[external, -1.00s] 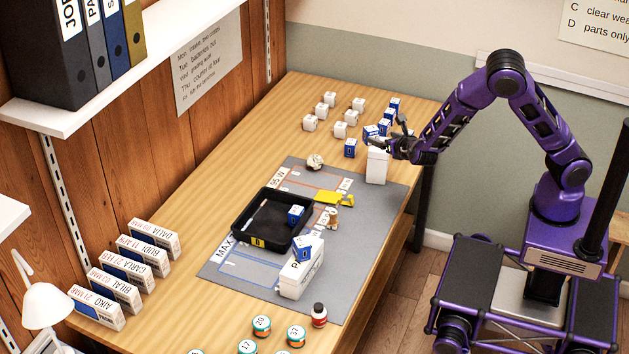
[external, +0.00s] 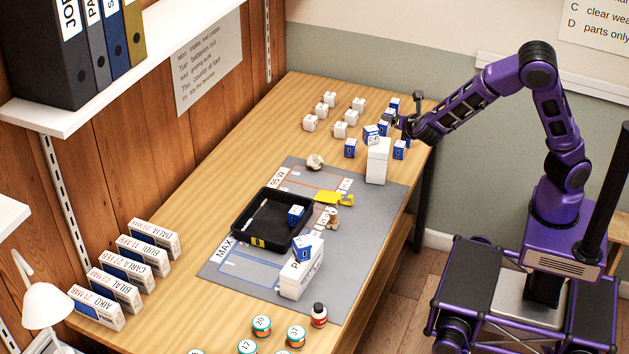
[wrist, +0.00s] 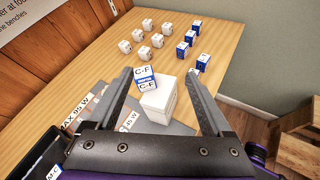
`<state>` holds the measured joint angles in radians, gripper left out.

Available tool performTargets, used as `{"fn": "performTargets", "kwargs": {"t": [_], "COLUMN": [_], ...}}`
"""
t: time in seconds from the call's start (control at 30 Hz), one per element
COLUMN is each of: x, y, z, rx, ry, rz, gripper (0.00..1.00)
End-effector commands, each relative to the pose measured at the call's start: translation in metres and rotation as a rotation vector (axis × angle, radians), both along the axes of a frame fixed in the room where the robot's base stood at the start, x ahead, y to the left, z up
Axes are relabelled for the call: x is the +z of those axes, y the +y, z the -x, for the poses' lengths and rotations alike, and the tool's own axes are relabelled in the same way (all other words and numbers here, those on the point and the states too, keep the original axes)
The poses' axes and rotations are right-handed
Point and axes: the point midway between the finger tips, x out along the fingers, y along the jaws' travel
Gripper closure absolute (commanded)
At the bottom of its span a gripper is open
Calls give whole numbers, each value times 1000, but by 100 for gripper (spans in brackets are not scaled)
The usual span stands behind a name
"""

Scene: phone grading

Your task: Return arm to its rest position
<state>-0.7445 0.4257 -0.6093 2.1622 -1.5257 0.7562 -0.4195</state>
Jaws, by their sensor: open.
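My gripper (external: 406,112) is open and empty at the far right end of the bench, raised above it. In the wrist view its two fingers (wrist: 165,100) are spread wide, with a white box (wrist: 161,104) and a blue-and-white C-F cube (wrist: 147,80) visible between and beyond them. In the external view the white box (external: 378,161) stands upright on the grey mat's far edge, and the cube (external: 371,134) shows at its top. I cannot tell whether the fingers touch anything, but nothing is held.
Several white cubes (external: 341,130) and blue cubes (external: 350,148) stand on the far bench. A black tray (external: 238,222) with a blue cube inside lies on the grey mat (external: 350,255). Another white box (external: 296,279) bears a tilted blue cube (external: 307,247).

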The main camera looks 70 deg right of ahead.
Motion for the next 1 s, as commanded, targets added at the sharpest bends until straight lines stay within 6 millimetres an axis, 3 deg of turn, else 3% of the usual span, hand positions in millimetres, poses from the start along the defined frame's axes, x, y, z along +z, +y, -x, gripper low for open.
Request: {"fn": "performTargets", "kwargs": {"t": [0.13,0.4,0.83,1.0], "x": [29,44,48,21], "y": [-4,5,14,29], "z": [18,32,21,53], "rx": [-177,-407,-590,-733], "ry": [-144,-310,-406,-309], "rz": [-292,-887,-1410,-1542], "gripper": [16,16,16,16]}}
